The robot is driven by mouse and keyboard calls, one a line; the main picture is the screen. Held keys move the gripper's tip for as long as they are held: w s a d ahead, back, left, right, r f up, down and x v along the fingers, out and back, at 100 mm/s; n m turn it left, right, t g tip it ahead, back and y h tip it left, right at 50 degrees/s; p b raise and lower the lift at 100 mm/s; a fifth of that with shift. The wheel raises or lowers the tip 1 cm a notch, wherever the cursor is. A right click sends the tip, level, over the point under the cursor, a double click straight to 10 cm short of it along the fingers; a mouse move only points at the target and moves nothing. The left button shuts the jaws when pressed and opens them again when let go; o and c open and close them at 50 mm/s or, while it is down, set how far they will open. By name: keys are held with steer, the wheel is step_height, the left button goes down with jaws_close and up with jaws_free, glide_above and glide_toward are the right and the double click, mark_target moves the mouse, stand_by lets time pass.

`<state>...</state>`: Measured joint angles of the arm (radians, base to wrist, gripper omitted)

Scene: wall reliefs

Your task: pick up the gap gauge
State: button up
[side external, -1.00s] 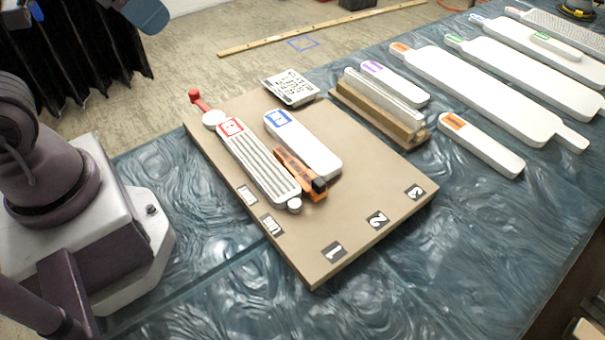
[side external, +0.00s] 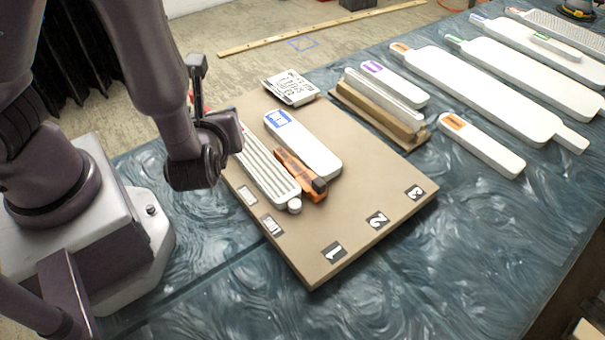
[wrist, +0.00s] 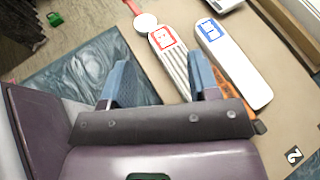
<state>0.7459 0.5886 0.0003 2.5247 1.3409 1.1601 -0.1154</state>
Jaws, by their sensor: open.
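An orange tool with a dark end, which looks like the gap gauge (side external: 294,170), lies on the tan board beside a white blue-labelled bar. It also shows in the wrist view (wrist: 222,87), partly hidden behind my right finger and the gripper body. My gripper (wrist: 159,62) is open with nothing held. In the wrist view its fingers are over the blue table and the ribbed piece, to the left of the orange tool. In the side view my arm hangs over the left side of the board, and the fingertips cannot be made out.
A wooden holder (side external: 378,110) stands behind. Several white bars lie farther right. The front right of the table is clear.

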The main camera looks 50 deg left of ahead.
mark_target(319, 182)
steer(key=d+f+m+t+h, duration=0.2)
steer(key=m, duration=0.1)
steer(key=w+d+f+m+t+h, duration=0.1)
steer(key=d+f+m+t+h, duration=0.1)
steer(key=m, duration=0.2)
steer(key=w+d+f+m+t+h, duration=0.1)
steer(key=d+f+m+t+h, duration=0.1)
steer(key=m, duration=0.1)
steer(key=shift+w+d+f+m, duration=0.15)
steer(key=shift+d+m, duration=0.15)
steer(key=shift+d, duration=0.1)
steer(key=d+m+h, duration=0.2)
steer(key=d+h, duration=0.1)
steer(key=d+f+m+h, duration=0.1)
steer(key=d+h, duration=0.1)
steer(key=shift+w+f+t, duration=0.1)
steer(key=shift+w+t, duration=0.2)
steer(key=shift+t, duration=0.1)
steer(key=shift+w+d+h, duration=0.15)
steer(key=shift+d+h, duration=0.15)
steer(key=shift+d, duration=0.05)
steer(key=x, duration=0.7)
steer(key=shift+w, duration=0.2)
jaws_close()
